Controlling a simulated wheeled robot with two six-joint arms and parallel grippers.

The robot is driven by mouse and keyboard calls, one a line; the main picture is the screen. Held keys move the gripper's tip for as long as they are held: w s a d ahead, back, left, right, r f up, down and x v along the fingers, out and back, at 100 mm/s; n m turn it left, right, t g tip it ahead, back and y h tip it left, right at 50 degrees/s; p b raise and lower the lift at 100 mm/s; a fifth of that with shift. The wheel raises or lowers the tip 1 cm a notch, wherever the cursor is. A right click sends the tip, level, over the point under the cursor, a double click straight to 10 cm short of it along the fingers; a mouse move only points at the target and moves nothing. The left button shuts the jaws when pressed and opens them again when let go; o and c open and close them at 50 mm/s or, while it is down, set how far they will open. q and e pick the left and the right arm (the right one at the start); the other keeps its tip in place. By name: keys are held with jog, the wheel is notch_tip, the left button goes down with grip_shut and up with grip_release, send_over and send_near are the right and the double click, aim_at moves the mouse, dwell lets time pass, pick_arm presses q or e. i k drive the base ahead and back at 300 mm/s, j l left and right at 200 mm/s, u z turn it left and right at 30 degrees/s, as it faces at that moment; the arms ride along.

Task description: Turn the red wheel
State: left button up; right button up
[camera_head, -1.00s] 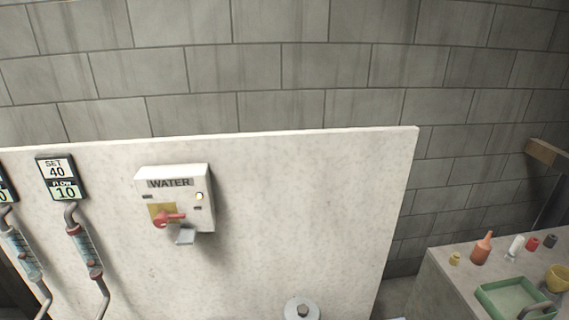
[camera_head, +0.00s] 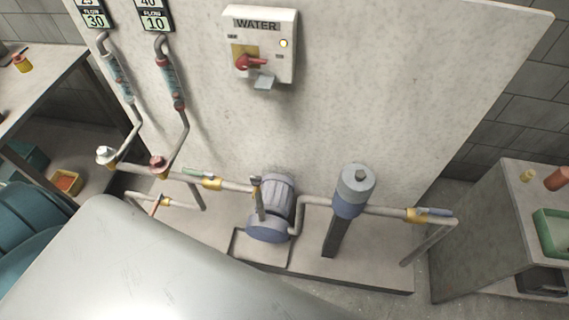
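The red wheel (camera_head: 157,162) is a small red handwheel on the pipe at the foot of the right-hand flow tube, on the left side of the head view. A white wheel (camera_head: 105,154) sits on the pipe just left of it. Above the red wheel's pipe, a display (camera_head: 154,18) reads 10 at the bottom; the display to its left (camera_head: 93,14) reads 30. Neither of my grippers is in view.
A white WATER box (camera_head: 260,45) with a red switch hangs on the panel. A pump (camera_head: 272,205) and a filter (camera_head: 351,190) stand below. A bench with a green tray (camera_head: 552,232) is at right, a table (camera_head: 40,82) at left. My pale body covers the lower left.

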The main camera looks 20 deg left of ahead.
aim_at(158, 165)
jog(key=u, duration=1.9)
